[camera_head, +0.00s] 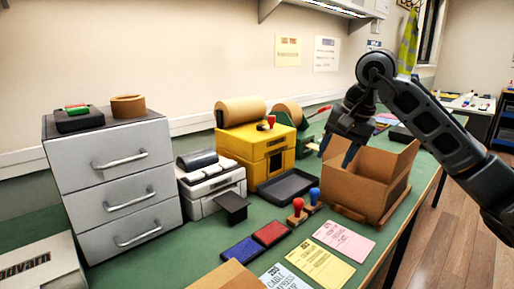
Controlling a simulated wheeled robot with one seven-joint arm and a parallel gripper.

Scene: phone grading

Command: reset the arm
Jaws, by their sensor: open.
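My gripper (338,150) hangs over the open cardboard box (352,192) on the green bench. Its two fingers point down and stand apart, with nothing seen between them. My arm reaches in from the right edge, bent at a high elbow. The inside of the box is mostly hidden from this angle.
A grey drawer cabinet (115,178), a label printer (211,182) and a yellow machine (256,150) stand along the wall. A black tray (286,187), stamps (297,210), ink pads (270,233) and paper cards (319,264) lie in front. Open floor (450,235) is at right.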

